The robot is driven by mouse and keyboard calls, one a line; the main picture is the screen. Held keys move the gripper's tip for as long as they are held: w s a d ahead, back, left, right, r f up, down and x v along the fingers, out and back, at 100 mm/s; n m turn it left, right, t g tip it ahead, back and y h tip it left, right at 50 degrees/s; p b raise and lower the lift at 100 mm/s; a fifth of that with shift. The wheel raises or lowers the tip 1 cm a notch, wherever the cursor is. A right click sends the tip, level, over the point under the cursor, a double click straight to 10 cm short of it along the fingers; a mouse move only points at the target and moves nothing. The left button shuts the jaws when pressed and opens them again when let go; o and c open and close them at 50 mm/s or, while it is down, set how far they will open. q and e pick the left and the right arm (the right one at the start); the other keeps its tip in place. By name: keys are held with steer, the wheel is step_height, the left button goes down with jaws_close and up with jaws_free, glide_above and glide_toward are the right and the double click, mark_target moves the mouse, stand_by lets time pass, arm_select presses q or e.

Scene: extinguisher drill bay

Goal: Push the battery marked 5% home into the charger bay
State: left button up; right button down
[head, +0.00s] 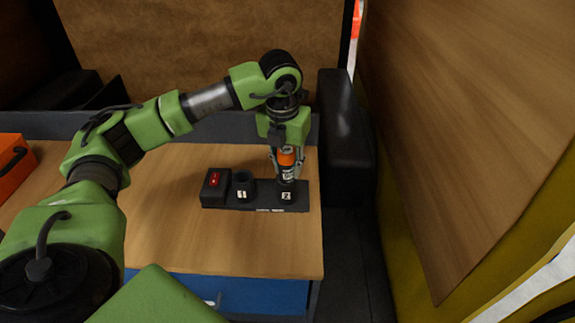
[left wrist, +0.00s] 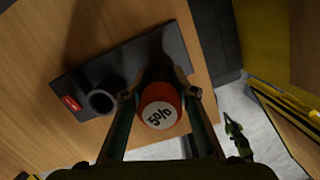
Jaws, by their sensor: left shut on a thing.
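The battery (head: 287,160) is a cylinder with an orange upper part and a pale lower label. Its red-orange end, marked 5%, faces me in the left wrist view (left wrist: 158,112). It stands upright at the charger bay marked 2 (head: 287,196), on the right of the black charger (head: 262,205). How deep its lower end sits is hard to tell. My left gripper (head: 287,158) points down from above and is shut on the battery, one finger on each side. Bay 1 (head: 243,186), to its left, is an open, empty round socket. My right gripper is not in view.
The charger stands on a wooden tabletop (head: 165,225) with free room in front and to the left. An orange box (head: 14,165) is far left. A dark padded block (head: 346,135) stands close on the right.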

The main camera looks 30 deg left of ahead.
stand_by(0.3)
arm_select(q)
steer(key=o, duration=1.3)
steer(key=r, duration=0.4)
steer(key=s+r, duration=0.1)
steer(key=r, duration=0.7)
steer(key=shift+s+d, duration=0.25)
steer(key=shift+s, duration=0.1)
steer(key=shift+f, duration=0.1)
